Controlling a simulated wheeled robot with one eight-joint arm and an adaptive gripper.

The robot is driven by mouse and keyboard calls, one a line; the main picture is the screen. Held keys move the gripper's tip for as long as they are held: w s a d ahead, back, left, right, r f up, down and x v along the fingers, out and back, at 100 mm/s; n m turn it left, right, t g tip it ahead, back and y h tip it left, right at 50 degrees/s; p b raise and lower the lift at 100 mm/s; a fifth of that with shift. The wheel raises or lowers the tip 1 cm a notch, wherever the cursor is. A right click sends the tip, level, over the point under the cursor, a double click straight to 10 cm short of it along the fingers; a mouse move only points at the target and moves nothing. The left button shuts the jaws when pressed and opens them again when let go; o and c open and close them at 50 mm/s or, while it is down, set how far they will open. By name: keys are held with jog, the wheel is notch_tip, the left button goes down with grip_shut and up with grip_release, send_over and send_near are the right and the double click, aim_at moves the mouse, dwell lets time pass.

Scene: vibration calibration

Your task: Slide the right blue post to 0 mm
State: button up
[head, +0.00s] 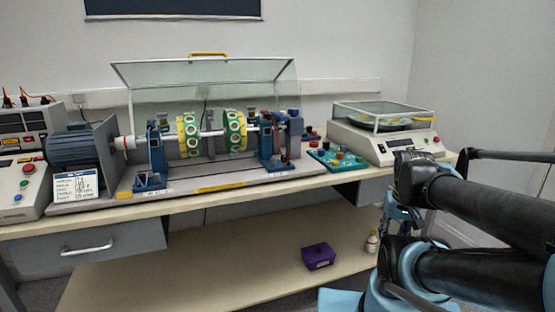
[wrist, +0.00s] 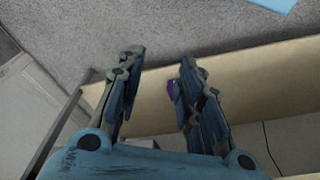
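The right blue post (head: 267,142) stands on the machine's base plate, to the right of the two green and yellow discs (head: 235,132). A second blue post (head: 156,152) stands to the left of the discs. A shaft runs through both posts and the discs. The scale on the base is too small to read. My gripper (wrist: 160,67) is open and empty in the wrist view, over the lower shelf and floor. In the head view my arm is at the right, and my gripper there is mostly hidden behind it, well apart from the post.
A clear raised cover (head: 205,72) stands behind the shaft. A blue motor (head: 75,147) is at the left. A teal tray of small parts (head: 337,158) and a balance (head: 385,140) stand to the right. A purple box (head: 318,256) sits on the lower shelf (head: 200,270).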

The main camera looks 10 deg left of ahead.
jog(key=shift+o, duration=0.7)
jog(key=w+a+r+n+g+y, duration=0.2)
jog(key=w+a+r+n+y, duration=0.1)
jog(key=w+a+r+n, duration=1.6)
jog(key=w+a+r+n+g, duration=0.1)
jog(key=w+a+r, duration=0.15)
jog(key=a, duration=0.25)
jog(key=w+a+r+n+y, duration=0.1)
jog(key=w+a+r, duration=0.15)
jog(key=a, duration=0.25)
jog(key=w+a+r+n+g, duration=0.1)
jog(key=w+a+r, duration=0.1)
jog(key=a+r, duration=0.3)
jog(key=x, duration=1.7)
jog(key=shift+a+f, duration=0.25)
jog(key=shift+f, duration=0.05)
grip_shut()
